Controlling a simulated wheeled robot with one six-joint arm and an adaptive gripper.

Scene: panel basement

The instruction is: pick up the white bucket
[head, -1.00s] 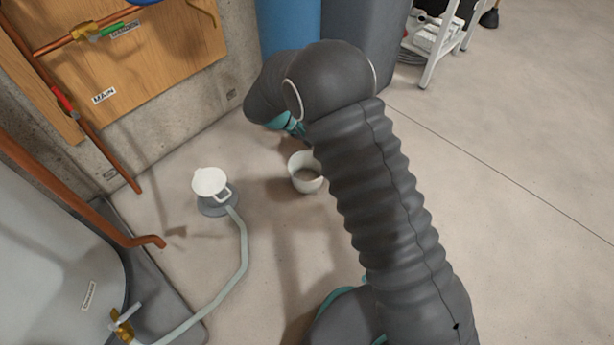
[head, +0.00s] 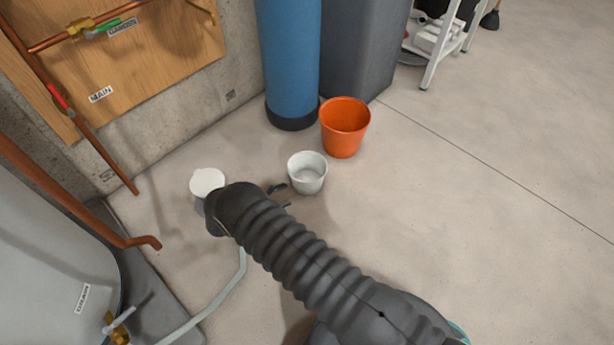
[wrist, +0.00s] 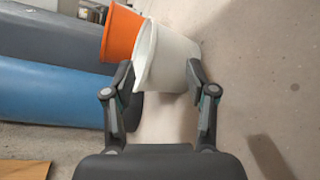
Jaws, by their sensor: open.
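The white bucket (head: 307,173) stands upright on the concrete floor in the head view, in front of the orange bucket. My gripper (head: 281,197) is low beside its near left side, with its fingers pointing toward it. In the wrist view the white bucket (wrist: 168,58) fills the space ahead of my gripper (wrist: 158,76). The fingers are spread, one at each side of the bucket in the picture. I cannot tell whether they touch it. My arm and wrist hide part of the gripper in the head view.
The orange bucket (head: 345,128) stands just behind the white one, by a blue tank (head: 289,60) and a grey bin (head: 361,45). A white lidded container (head: 207,182) with a hose (head: 225,290) stands left. Floor on the right is clear.

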